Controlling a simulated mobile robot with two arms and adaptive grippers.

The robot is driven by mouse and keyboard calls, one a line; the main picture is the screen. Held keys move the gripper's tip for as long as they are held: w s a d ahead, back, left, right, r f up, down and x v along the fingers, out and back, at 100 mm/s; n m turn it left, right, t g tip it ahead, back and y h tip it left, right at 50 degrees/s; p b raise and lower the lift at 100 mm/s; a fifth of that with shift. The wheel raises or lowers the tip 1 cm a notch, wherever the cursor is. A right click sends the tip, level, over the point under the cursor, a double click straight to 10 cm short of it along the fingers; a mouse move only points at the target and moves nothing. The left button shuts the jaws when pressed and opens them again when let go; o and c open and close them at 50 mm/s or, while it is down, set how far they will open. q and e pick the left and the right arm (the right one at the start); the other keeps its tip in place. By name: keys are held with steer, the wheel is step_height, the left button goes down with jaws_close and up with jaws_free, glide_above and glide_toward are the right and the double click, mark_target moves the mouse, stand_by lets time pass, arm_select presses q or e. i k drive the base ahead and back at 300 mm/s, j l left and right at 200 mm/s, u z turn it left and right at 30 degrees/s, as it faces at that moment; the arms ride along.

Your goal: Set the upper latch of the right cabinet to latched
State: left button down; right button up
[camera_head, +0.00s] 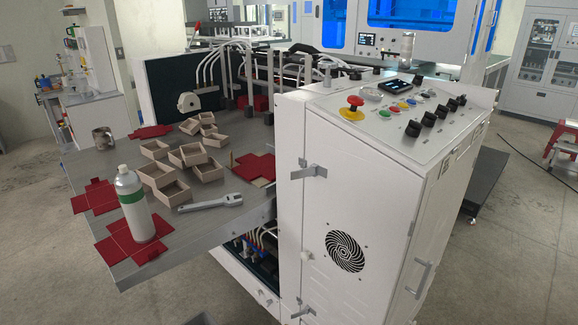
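The white cabinet (350,190) stands right of centre, with a control panel on its sloped top. Its upper latch (309,172) is a small grey metal piece at the upper left edge of the front door. Its lever lies roughly level and points right, with a raised tab at its left end. I cannot tell whether it is latched. A similar lower latch (302,312) sits near the bottom left of the same door. The door looks closed. Neither of my grippers shows in this view, and nothing touches the upper latch.
A grey table (190,225) left of the cabinet holds small boxes (188,155), red flat blanks (100,197), a bottle (135,205) and a wrench (210,202). The panel has a red emergency button (352,107). A door handle (419,278) projects at right. Floor in front right is clear.

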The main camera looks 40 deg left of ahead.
mark_target(309, 172)
steer(key=j, duration=2.9)
steer(key=j+z, duration=0.35)
steer(key=j, duration=0.2)
steer(key=k+j+z, duration=0.1)
steer(key=j+z, duration=0.2)
steer(key=j, duration=0.2)
steer(key=k+j+z, duration=0.15)
steer(key=j+z, duration=0.2)
steer(key=j, duration=0.2)
steer(key=z, duration=0.3)
